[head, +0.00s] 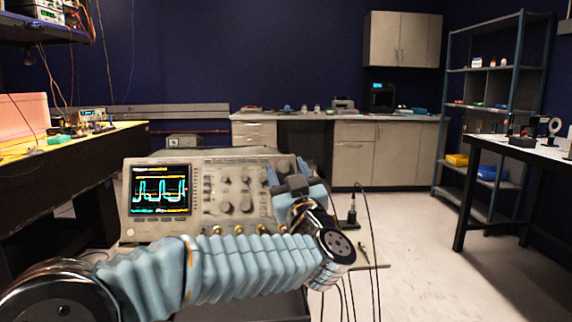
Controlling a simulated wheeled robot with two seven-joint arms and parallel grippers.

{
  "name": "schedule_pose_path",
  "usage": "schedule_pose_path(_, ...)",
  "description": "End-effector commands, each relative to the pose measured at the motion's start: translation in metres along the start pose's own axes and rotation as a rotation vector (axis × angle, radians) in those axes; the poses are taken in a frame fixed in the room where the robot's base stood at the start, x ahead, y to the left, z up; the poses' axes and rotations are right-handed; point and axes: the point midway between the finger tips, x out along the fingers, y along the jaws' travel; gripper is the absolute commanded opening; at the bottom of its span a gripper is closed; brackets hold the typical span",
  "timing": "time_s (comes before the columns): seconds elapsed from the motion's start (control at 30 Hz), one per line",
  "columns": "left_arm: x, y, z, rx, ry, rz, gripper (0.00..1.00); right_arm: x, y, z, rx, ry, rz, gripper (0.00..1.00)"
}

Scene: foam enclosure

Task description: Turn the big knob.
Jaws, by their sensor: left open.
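A beige oscilloscope (200,192) with a lit screen (160,190) stands in front of me. Its panel has several round knobs; two larger ones (226,207) sit side by side in the lower middle. I cannot tell for sure which one is the big knob. My left arm comes in from the left across the front, below the panel. My left gripper (288,171) is open at the right end of the panel, with its fingers pointing toward the oscilloscope. It hides part of the right-hand controls, and contact is not clear. My right gripper is not in view.
The oscilloscope stands on a small stand (370,248) with a dark probe (352,210) and hanging cables at its right. A long bench (60,165) is at the left, a table (500,150) at the right. Open floor (420,260) lies to the right.

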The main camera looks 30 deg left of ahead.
Motion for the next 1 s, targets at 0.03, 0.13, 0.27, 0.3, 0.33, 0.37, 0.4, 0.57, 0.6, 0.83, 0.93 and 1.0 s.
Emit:
schedule_pose_path(0.03,0.0048,0.0002,-0.0009,0.000,0.001,-0.001,0.56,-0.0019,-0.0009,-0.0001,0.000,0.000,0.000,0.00)
schedule_pose_path(0.13,0.0092,0.0006,-0.0001,0.001,0.000,0.002,0.56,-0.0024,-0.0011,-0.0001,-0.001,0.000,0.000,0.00)
schedule_pose_path(0.27,0.0104,0.0005,0.0003,0.000,0.000,0.002,0.56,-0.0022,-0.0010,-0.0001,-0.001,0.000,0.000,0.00)
schedule_pose_path(0.3,0.0103,0.0005,0.0004,0.000,0.000,0.002,0.56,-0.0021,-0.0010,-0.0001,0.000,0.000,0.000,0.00)
schedule_pose_path(0.33,0.0103,0.0004,0.0004,0.000,0.000,0.002,0.56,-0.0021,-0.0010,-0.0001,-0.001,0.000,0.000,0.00)
schedule_pose_path(0.37,0.0102,0.0004,0.0003,0.000,0.000,0.002,0.56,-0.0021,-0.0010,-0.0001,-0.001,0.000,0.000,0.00)
schedule_pose_path(0.4,0.0102,0.0004,0.0003,0.000,0.000,0.002,0.56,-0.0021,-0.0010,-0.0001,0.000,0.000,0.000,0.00)
schedule_pose_path(0.57,0.0101,0.0004,0.0003,0.000,0.000,0.002,0.32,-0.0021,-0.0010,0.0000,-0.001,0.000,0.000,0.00)
schedule_pose_path(0.6,0.0101,0.0003,0.0003,0.000,0.000,0.002,0.25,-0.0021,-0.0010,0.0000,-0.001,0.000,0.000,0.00)
schedule_pose_path(0.83,0.0100,0.0003,0.0003,0.000,0.000,0.001,0.00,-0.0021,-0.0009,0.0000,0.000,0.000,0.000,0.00)
schedule_pose_path(0.93,0.0099,0.0004,0.0006,-0.005,0.000,-0.005,0.00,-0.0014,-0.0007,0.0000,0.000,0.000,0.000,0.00)
schedule_pose_path(1.0,0.0098,0.0004,0.0007,-0.015,0.000,-0.016,0.00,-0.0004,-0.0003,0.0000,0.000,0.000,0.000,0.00)
